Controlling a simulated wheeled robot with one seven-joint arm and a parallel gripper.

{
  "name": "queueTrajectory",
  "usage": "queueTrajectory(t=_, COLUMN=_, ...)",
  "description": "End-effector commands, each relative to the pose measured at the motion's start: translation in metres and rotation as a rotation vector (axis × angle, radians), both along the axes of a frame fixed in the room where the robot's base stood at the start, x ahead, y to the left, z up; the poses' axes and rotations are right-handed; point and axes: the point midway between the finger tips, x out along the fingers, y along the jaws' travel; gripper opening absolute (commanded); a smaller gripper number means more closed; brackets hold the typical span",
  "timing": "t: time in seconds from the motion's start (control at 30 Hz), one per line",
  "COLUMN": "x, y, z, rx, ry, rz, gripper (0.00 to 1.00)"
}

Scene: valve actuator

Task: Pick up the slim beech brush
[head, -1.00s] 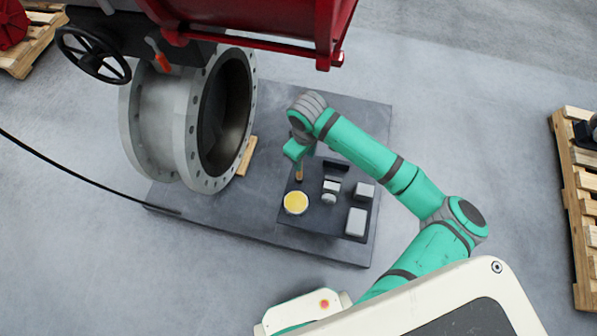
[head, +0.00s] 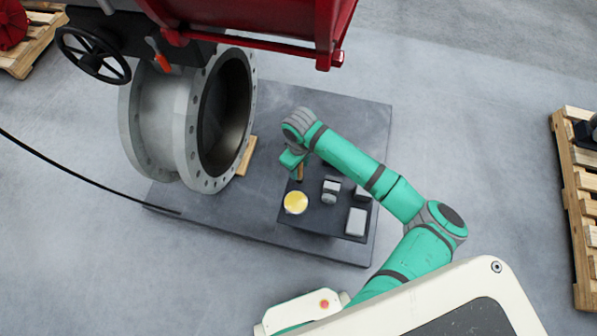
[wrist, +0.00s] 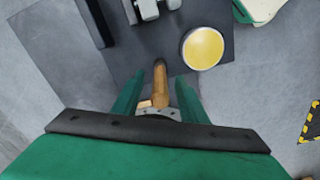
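The slim beech brush (wrist: 160,84) is in the wrist view, its wooden handle pointing away from my gripper. In the head view a short stretch of the brush (head: 300,172) shows on the dark tray, just below my gripper. My gripper (wrist: 159,80) is open, with one green finger on each side of the handle. A gap shows between the handle and each finger. The brush's near end is partly hidden by my gripper's body. I cannot tell how far the fingertips are above the tray.
A round tin with a yellow top (head: 296,202) stands close to the brush. Grey blocks (head: 356,222) and a small grey fitting (head: 331,190) share the dark tray (head: 318,240). A large flanged pipe (head: 205,120) stands left. A red structure (head: 250,25) overhangs the top.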

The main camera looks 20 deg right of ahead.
Motion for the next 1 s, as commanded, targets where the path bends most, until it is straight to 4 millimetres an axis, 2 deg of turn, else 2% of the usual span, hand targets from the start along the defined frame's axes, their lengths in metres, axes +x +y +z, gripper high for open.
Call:
queueTrajectory(t=0.17, x=0.000, y=-0.001, z=-0.022, rx=-0.001, ry=0.002, rz=-0.001, gripper=0.39)
queueTrajectory(t=0.4, x=0.000, y=-0.001, z=-0.024, rx=-0.001, ry=0.001, rz=0.000, gripper=0.39)
queueTrajectory(t=0.57, x=0.000, y=-0.001, z=-0.024, rx=-0.001, ry=0.001, rz=-0.001, gripper=0.01)
queueTrajectory(t=1.0, x=0.000, y=-0.001, z=-0.020, rx=-0.001, ry=-0.001, rz=0.000, gripper=0.00)
